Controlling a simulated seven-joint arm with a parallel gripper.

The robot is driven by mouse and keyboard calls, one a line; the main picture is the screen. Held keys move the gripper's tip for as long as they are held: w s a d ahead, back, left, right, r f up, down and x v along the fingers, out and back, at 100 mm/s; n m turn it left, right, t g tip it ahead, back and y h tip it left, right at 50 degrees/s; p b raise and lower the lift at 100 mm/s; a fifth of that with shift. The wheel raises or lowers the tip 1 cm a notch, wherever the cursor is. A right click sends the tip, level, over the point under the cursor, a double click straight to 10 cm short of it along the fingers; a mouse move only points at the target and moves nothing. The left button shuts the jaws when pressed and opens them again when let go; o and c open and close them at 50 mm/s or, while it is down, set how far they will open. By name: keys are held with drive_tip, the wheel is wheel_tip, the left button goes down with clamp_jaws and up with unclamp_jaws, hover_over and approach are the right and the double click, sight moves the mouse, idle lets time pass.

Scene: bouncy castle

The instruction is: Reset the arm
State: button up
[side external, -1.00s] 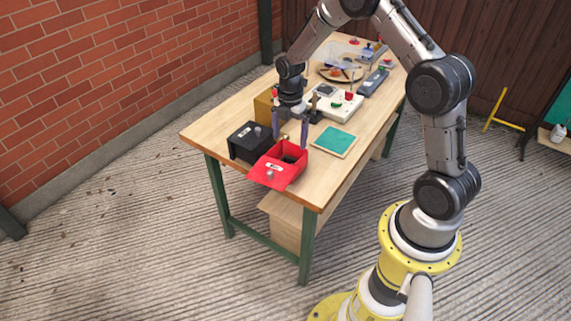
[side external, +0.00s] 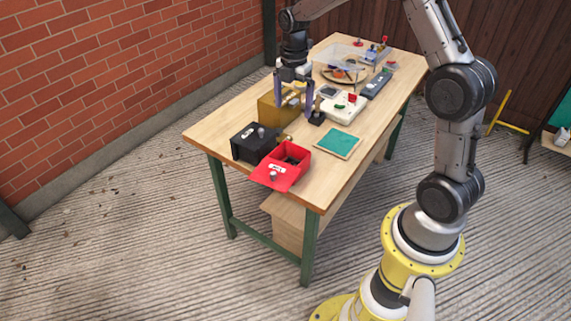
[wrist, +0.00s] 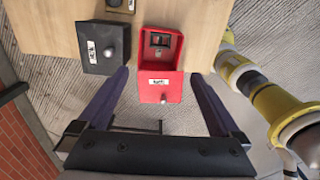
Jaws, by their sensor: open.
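My gripper (side external: 294,110) is open and empty, raised above the workbench over the gold box in the side view. In the wrist view its two dark fingers (wrist: 165,105) are spread wide with nothing between them but the view of the red box below. The red box (side external: 284,167) stands at the near end of the bench with its front open; it also shows in the wrist view (wrist: 143,65). A dark item (wrist: 160,40) lies inside it. The black box (side external: 252,142) stands just left of the red one, its front closed.
The wooden bench (side external: 222,117) also bears a gold box (side external: 270,112), a teal pad (side external: 337,142), a white control unit (side external: 343,106), a clear cover (side external: 345,55) over a plate, and a grey device (side external: 374,84). A brick wall runs along the left. Air above the bench's near end is clear.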

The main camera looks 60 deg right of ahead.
drive_tip(key=s+a+r+t, duration=0.1)
drive_tip(key=a+r, duration=0.2)
drive_tip(key=r, duration=0.3)
drive_tip(key=s+a+r+t, duration=0.2)
drive_tip(key=a+r, duration=0.1)
drive_tip(key=r, duration=0.3)
drive_tip(key=s+a+r+m+t, duration=0.2)
drive_tip(key=s+a+r+m, duration=0.1)
drive_tip(key=s+a+r, duration=0.4)
drive_tip(key=s+f+m, duration=0.3)
drive_tip(key=s+m, duration=0.4)
drive_tip(key=s, duration=0.1)
drive_tip(key=s+f+m, duration=0.3)
drive_tip(key=s+m, duration=0.4)
drive_tip(key=m, duration=0.1)
drive_tip(key=shift+s+a+m+t, duration=0.3)
drive_tip(key=shift+s, duration=0.05)
